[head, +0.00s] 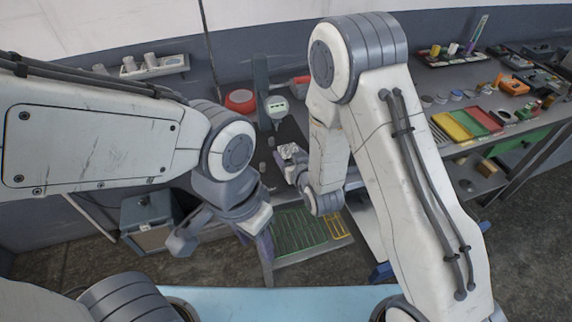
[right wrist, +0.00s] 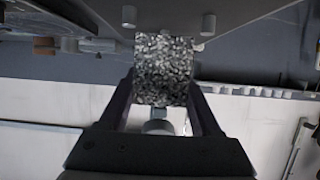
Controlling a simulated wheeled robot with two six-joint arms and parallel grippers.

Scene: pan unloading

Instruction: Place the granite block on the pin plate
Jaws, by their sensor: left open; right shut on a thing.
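The granite block (right wrist: 163,70), speckled black and white, is between the fingers of my right gripper (right wrist: 163,95) in the right wrist view. In the head view the block (head: 288,151) is small and pale, at the tip of my right gripper (head: 291,163), over the dark bench area. A dark plate with short grey pins, apparently the pin plate (right wrist: 168,18), is at the top of the right wrist view. The block overlaps its edge in the picture; I cannot tell whether they touch. My left gripper (head: 222,242) is open and empty, low in front of the bench.
A gauge (head: 277,106) on a dark column (head: 261,80) stands just behind the block, beside a red round thing (head: 240,100). Yellow, red and green trays (head: 467,123) and small parts lie on the bench to the right. A green grid (head: 298,232) is below the bench front.

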